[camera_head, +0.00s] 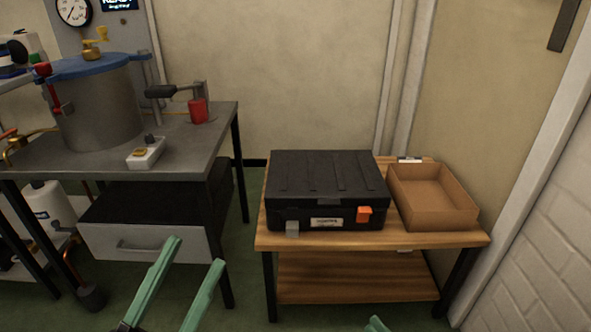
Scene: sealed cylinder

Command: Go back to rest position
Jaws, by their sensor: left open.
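My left gripper (196,252) shows at the bottom of the head view, left of centre. Its two green fingers are spread apart with nothing between them, in front of the metal table and its drawer. Only a small green tip of my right gripper (377,324) shows at the bottom edge, right of centre. The rest of it is out of view, so its opening is hidden. The sealed cylinder, a grey metal vessel (100,108) with a blue lid (92,67), stands upright on the metal table at the left. Neither gripper appears to touch anything.
The metal table (192,150) holds a red part (198,111) and a small white switch box (146,152). A wooden table (283,240) at the right bears a closed black case (325,185) and an open, empty cardboard box (432,200). Green floor (246,285) lies between the tables.

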